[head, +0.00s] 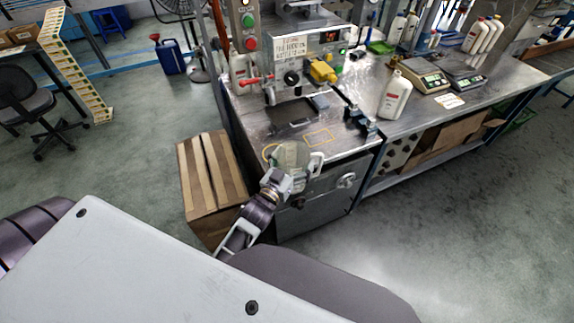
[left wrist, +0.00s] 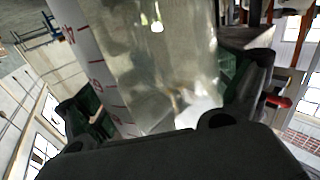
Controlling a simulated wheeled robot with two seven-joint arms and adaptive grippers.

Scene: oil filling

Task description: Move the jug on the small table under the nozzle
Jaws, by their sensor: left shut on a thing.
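A translucent jug (head: 290,153) with a pale handle shows at the front edge of the metal filling table (head: 345,140). My left gripper (head: 287,180) is shut on the jug from the front. In the left wrist view the clear jug (left wrist: 165,60), with red scale marks on a white strip, fills the space between the two dark fingers (left wrist: 165,115). I cannot tell whether the jug touches the tabletop. My right gripper is not in view.
A dark clamp-like fixture (head: 360,122) stands to the right. A white bottle (head: 395,96) and scales (head: 425,80) are farther right. A cardboard box (head: 212,170) stands left.

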